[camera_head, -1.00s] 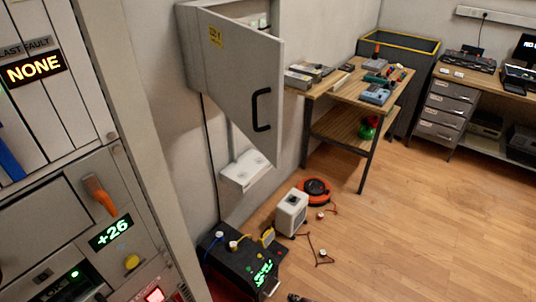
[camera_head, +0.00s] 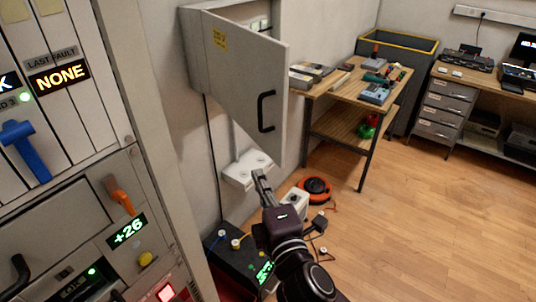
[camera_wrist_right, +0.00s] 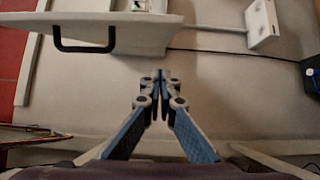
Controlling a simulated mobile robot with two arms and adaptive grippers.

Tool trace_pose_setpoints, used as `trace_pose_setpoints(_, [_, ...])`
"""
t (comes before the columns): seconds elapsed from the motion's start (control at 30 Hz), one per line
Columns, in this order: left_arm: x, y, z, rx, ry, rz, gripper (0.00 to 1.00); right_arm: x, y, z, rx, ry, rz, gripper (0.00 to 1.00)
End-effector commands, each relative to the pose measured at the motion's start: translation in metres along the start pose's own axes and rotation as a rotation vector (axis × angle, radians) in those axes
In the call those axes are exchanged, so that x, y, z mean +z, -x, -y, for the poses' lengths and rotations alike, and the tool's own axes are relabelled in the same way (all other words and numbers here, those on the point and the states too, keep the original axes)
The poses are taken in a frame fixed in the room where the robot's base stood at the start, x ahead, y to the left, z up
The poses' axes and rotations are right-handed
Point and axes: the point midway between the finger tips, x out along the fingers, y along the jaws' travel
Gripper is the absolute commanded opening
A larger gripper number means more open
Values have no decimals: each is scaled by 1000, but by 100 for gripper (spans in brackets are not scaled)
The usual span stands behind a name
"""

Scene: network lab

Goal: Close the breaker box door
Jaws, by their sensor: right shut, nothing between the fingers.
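The breaker box (camera_head: 188,52) is a grey cabinet on the wall in the head view. Its door (camera_head: 235,75) stands wide open and carries a yellow label and a black bar handle (camera_head: 266,111). The handle also shows at the upper left of the right wrist view (camera_wrist_right: 84,46), on the pale door (camera_wrist_right: 150,30). My right gripper (camera_head: 260,178) is below the door's lower edge, apart from the handle. In the wrist view its fingertips (camera_wrist_right: 157,80) are together with nothing between them. My left gripper is not in view.
A white outlet box (camera_head: 240,172) is on the wall behind my gripper. A black device (camera_head: 225,258), a white box (camera_head: 298,198) and an orange cable reel (camera_head: 315,187) are on the floor. A workbench (camera_head: 335,112) stands behind. A control panel fills the left; floor at right is clear.

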Motion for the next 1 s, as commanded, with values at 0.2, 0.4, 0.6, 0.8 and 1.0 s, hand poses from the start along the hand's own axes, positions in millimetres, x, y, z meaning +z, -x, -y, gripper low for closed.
trace_pose_setpoints(0.2, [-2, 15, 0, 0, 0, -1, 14, 1, -46, -4, 0, -1, 2, 0])
trace_pose_setpoints(0.4, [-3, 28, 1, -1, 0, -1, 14, 20, -64, -2, -3, 2, 3, 0])
trace_pose_setpoints(0.6, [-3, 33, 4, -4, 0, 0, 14, 36, -69, 0, -2, -2, 0, 0])
trace_pose_setpoints(0.8, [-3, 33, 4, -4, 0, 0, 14, 39, -69, 1, -1, -3, 0, 0])
trace_pose_setpoints(1.0, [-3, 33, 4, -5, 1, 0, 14, 40, -69, 1, -1, -3, 0, 0])
